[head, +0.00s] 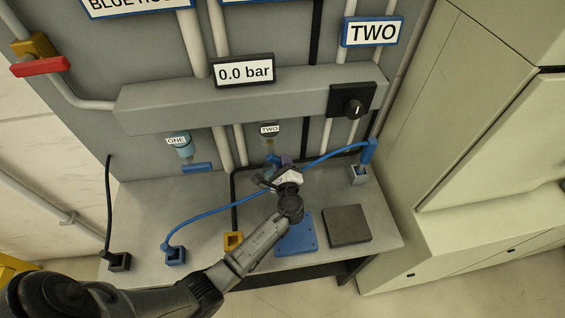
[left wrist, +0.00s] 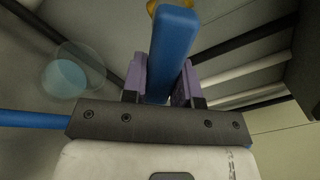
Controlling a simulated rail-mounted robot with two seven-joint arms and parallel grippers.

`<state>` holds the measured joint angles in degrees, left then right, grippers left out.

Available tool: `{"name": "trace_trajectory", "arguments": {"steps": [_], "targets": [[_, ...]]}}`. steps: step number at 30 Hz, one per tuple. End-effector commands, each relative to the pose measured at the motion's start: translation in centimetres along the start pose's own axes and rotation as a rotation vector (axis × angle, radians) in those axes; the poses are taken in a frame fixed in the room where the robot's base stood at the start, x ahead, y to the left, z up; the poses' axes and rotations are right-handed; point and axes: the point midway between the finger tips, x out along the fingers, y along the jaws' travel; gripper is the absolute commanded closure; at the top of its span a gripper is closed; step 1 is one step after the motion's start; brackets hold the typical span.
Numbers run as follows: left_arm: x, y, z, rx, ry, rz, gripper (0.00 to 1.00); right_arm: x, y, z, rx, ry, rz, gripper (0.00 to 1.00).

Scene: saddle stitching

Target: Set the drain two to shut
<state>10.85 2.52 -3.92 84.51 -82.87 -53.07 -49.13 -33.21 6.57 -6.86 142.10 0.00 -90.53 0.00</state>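Drain two (head: 270,141) hangs under the grey beam with a small TWO tag on it. Its blue handle shows large in the left wrist view (left wrist: 172,50), running away from me toward a brass-coloured part at the top. My left gripper (head: 278,162) is at this handle; it mostly covers the handle in the head view. In the left wrist view, its purple fingers (left wrist: 160,83) lie close on both sides of the handle and look shut on it. My right gripper is in neither view.
Drain one (head: 181,146) with its blue handle (head: 197,168) is to the left. A blue hose (head: 205,213) crosses behind my left gripper to a blue fitting at right. A dark block (head: 347,225) and a blue plate (head: 297,238) lie on the bench. A cabinet (head: 480,120) bounds the right.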

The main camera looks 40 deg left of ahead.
Motion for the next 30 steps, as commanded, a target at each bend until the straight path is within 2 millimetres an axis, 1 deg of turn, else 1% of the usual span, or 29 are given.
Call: {"name": "trace_trajectory", "arguments": {"steps": [1, 7, 14, 20, 26, 30], "targets": [[0.0, 0.0, 0.0, 0.0, 0.0, 0.0, 0.8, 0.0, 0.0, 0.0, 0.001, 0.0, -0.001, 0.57], [0.0, 0.0, 0.0, 0.0, 0.0, 0.0, 0.99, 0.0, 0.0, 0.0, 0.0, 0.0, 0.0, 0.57], [0.0, 0.0, 0.0, -0.001, 0.0, 0.0, 1.0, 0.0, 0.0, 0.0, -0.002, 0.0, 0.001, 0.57], [0.0, -0.1, -0.1, -0.041, 0.0, 0.0, 1.0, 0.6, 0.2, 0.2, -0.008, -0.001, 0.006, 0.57], [0.0, -0.5, -0.2, -0.164, 0.0, -0.001, 1.0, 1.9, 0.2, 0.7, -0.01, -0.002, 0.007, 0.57], [-0.1, -1.0, -0.1, -0.282, 0.0, 0.0, 1.0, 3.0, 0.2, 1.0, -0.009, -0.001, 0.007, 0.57]]}}
